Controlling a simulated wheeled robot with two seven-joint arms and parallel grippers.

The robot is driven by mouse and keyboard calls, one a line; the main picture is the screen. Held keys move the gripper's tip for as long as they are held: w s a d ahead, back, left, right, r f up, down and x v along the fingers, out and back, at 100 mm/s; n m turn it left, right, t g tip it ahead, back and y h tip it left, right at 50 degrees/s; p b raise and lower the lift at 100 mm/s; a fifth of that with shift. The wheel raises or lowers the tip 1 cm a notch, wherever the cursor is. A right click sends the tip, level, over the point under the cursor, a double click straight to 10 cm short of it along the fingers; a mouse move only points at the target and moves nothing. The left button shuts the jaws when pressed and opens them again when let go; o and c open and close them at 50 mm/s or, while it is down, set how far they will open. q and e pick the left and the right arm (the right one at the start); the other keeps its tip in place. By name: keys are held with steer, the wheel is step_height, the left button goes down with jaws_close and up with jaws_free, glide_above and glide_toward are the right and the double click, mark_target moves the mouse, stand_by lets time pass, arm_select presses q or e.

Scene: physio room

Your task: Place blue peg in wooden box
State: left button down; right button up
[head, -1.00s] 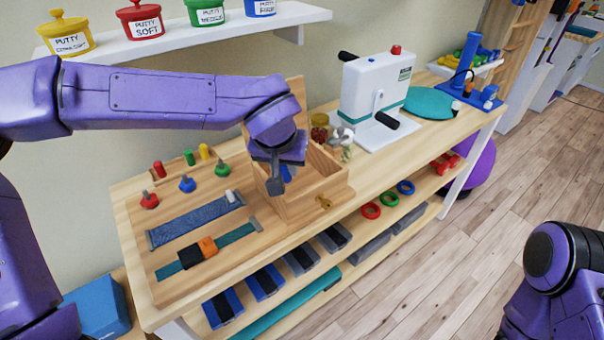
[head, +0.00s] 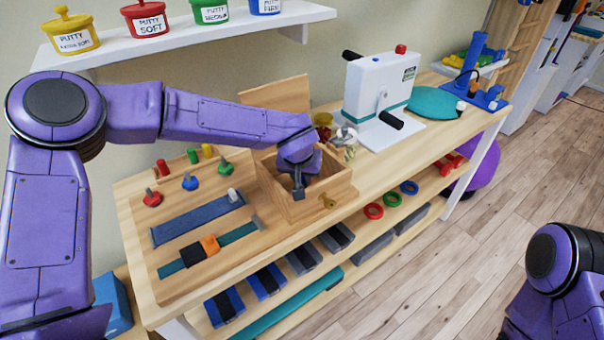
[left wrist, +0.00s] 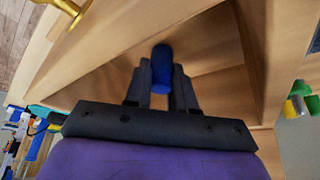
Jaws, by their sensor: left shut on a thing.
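The wooden box (head: 296,211) stands on the bench with its lid (head: 276,96) raised at the back. My left gripper (head: 299,192) points down into the box's opening. In the left wrist view the gripper (left wrist: 161,80) is shut on the blue peg (left wrist: 161,62), with the box's inner walls (left wrist: 210,45) around it. The peg is hidden in the head view. I cannot tell whether it touches the box floor. My right gripper is out of view; only part of my right arm shows at the lower right.
Left of the box is a board with red, blue and green knobs (head: 190,182), red, green and yellow pegs (head: 192,156) and strap strips (head: 197,221). A shelf with putty tubs (head: 145,18) hangs above.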

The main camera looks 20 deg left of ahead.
arm_select(q)
steer(key=c, duration=0.9)
jaws_free()
steer(key=shift+f, duration=0.15)
steer(key=shift+c, duration=0.2)
steer(key=v, duration=1.2)
steer(key=shift+r+p, duration=0.25)
steer(key=shift+p, duration=0.05)
